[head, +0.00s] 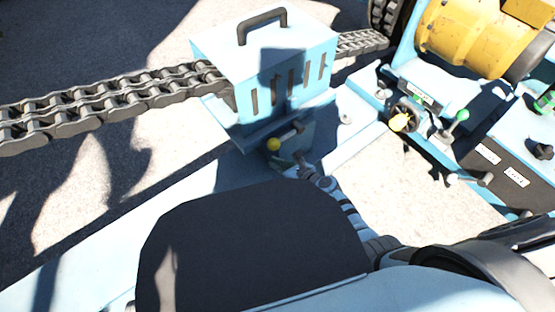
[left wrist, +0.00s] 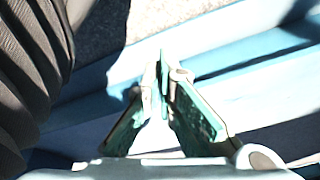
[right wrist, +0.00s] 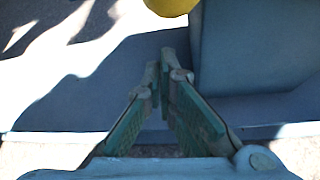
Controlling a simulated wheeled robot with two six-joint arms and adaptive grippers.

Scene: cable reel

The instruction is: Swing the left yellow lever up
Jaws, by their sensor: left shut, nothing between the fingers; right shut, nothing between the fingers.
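The left yellow lever has a round yellow knob (head: 273,144) on a short grey arm, on the side of the light blue slotted box. In the head view the knob points left and slightly down from its pivot. The knob also shows, cut off, at the top edge of the right wrist view (right wrist: 172,6). My right gripper (head: 300,162) is shut and empty, just below and right of the knob, apart from it; its fingers show in the right wrist view (right wrist: 160,62). My left gripper (left wrist: 160,75) is shut and empty over blue beams, outside the head view.
A heavy chain (head: 110,102) runs through the slotted box (head: 225,50), which has a black handle on top. Bare ground lies at left.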

